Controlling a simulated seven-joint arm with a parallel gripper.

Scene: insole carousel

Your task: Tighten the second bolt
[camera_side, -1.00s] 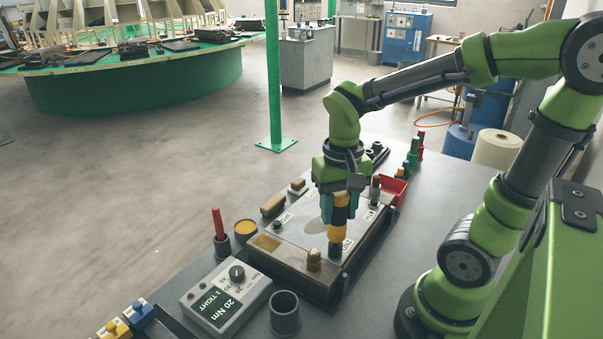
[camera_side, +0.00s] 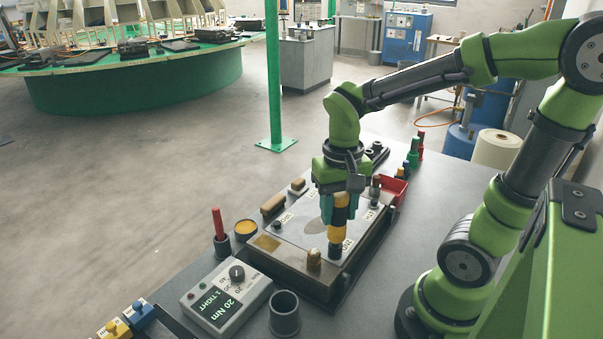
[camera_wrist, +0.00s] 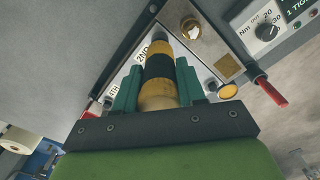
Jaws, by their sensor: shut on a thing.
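My gripper (camera_side: 340,212) is shut on a yellow-and-black driver (camera_side: 338,232), held upright with its dark lower end (camera_side: 335,250) on the right front part of the mould plate. The driver also shows between the teal fingers in the wrist view (camera_wrist: 158,72), beside a white "2ND" label (camera_wrist: 144,52). The bolt under the driver is hidden.
A red-handled tool (camera_side: 218,224) in a holder and a yellow-topped cup (camera_side: 245,229) stand left of the mould. An empty dark cup (camera_side: 285,314) stands in front. A red bin (camera_side: 393,190) and several coloured bottles are behind right.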

